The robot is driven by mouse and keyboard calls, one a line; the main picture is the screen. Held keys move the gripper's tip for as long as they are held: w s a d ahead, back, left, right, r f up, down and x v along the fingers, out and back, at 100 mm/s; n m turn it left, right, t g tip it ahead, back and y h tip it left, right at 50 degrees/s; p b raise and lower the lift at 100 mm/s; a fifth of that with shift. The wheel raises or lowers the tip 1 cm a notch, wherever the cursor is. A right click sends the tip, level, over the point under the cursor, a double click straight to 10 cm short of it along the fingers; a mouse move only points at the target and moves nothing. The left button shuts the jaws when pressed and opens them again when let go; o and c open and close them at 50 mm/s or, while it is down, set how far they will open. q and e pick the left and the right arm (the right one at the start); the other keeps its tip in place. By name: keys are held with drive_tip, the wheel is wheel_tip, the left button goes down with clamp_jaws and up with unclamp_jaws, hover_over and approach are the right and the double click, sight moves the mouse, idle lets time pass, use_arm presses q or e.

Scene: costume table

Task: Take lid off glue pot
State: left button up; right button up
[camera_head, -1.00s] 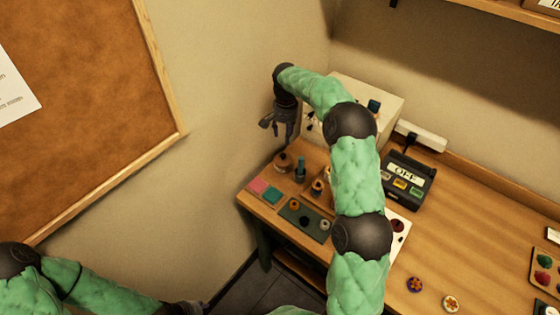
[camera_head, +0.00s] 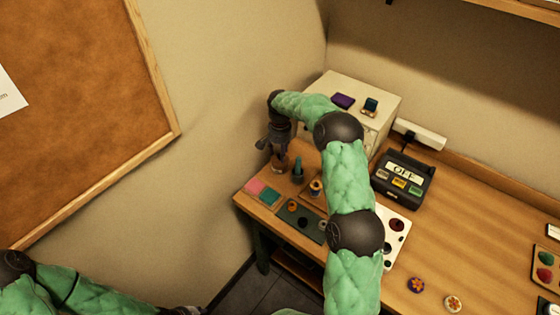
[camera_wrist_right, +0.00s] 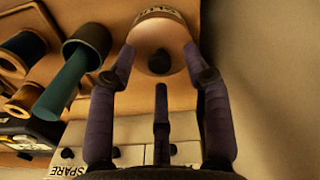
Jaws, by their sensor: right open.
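The glue pot (camera_head: 279,168) is a small round brown pot at the far left corner of the table. In the right wrist view the pot (camera_wrist_right: 160,15) shows a label band with partly readable letters. Its pale tan lid (camera_wrist_right: 150,38) with a dark round knob (camera_wrist_right: 160,62) faces the camera and seems seated on the pot. My right gripper (camera_head: 272,152) is open just above the pot. In the wrist view its fingers (camera_wrist_right: 157,55) reach to either side of the lid; contact is unclear. My left gripper (camera_head: 185,310) is barely visible at the bottom edge.
A teal-handled tool (camera_head: 298,172) stands beside the pot, with thread spools (camera_head: 316,188) near it. Pink and teal pads (camera_head: 262,192) lie in front. A cream box (camera_head: 385,95) stands behind my right arm. The wall is close on the left.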

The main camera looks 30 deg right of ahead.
drive_tip(key=shift+f, duration=0.65)
drive_tip(key=shift+c, duration=0.3)
clamp_jaws()
drive_tip(key=shift+r, duration=0.1)
